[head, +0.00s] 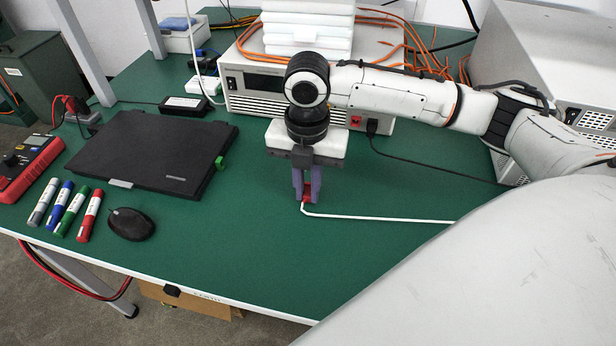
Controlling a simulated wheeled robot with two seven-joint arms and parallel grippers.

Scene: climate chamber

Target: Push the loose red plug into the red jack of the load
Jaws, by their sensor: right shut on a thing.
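My right gripper (307,190) points down over the green table, left of its arm's forearm. Its two fingers are shut on the red plug (306,198), which shows as a small red piece between the fingertips. A white cable (380,218) runs from the plug to the right along the table. A beige bench instrument (262,106), possibly the load, stands behind the gripper. My right wrist and forearm cover part of its front. I cannot make out a red jack on it; a small red part (355,121) shows at its right. My left gripper is not in view.
A black closed laptop (150,150), a mouse (131,224), several markers (66,210) and a red multimeter (30,165) lie to the left. A white stack (307,28) and orange cables (385,20) rest on the instrument. A large grey box (540,60) stands right. The front-middle table is clear.

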